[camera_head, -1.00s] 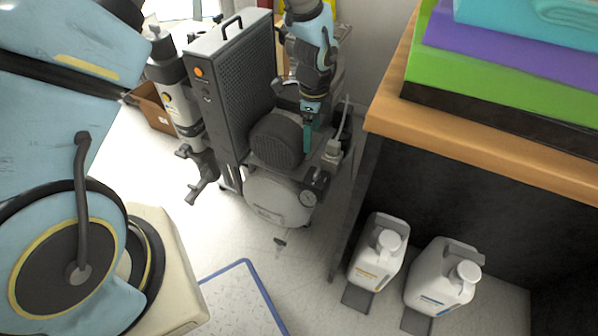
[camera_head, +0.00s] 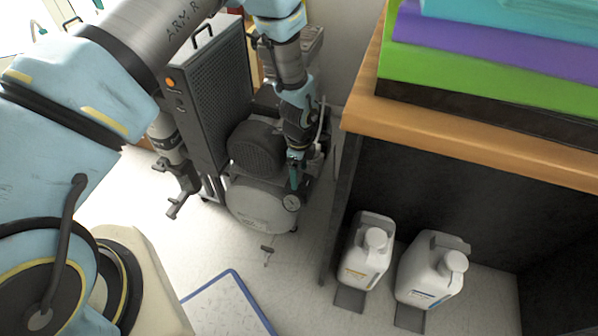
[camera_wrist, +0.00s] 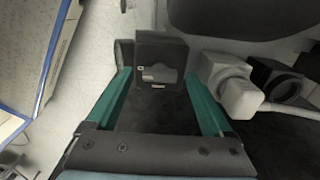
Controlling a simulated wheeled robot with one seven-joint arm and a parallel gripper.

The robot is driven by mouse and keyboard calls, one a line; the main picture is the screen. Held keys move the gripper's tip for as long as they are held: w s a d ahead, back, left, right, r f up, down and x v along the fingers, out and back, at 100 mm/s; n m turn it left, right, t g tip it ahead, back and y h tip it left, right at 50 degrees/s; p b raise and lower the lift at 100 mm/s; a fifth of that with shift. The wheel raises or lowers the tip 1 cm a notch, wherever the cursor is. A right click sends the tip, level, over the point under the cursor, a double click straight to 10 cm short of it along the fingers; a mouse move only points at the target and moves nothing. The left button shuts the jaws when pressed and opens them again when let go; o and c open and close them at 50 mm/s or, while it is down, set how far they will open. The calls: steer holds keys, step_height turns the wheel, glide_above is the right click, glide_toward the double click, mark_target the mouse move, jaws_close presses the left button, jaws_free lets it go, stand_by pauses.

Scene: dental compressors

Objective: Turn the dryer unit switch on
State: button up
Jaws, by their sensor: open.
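The compressor unit has a tall dark grey perforated cabinet (camera_head: 218,95) with an orange round button or lamp (camera_head: 170,83) on its narrow face. A dark ribbed motor (camera_head: 255,150) and a pale tank (camera_head: 258,207) with a gauge (camera_head: 291,202) are beside and below it. My gripper (camera_head: 296,178) points down in front of the unit's right side, near the gauge. In the wrist view, the green fingers of my gripper (camera_wrist: 158,78) are open, with a dark box (camera_wrist: 161,50) ahead between them. A small plate or switch (camera_wrist: 158,73) shows on its face. I cannot tell whether it is on or whether the fingers touch it.
A wooden-topped bench (camera_head: 450,140) stands close to the right of the unit. Two white jugs (camera_head: 367,250) (camera_head: 432,270) are below it. In the wrist view, a white fitting (camera_wrist: 238,95) is close to the right finger.

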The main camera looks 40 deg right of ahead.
steer(key=shift+f, duration=0.1)
jaws_close()
stand_by(0.7)
steer(key=shift+n, duration=0.4)
steer(key=n, duration=0.3)
steer(key=shift+n+b, duration=0.35)
steer(key=shift+n, duration=0.05)
steer(key=n, duration=0.4)
steer(key=shift+n, duration=0.3)
steer(key=n, duration=0.4)
steer(key=shift+b, duration=0.35)
steer(key=n, duration=0.4)
steer(key=shift+n, duration=0.5)
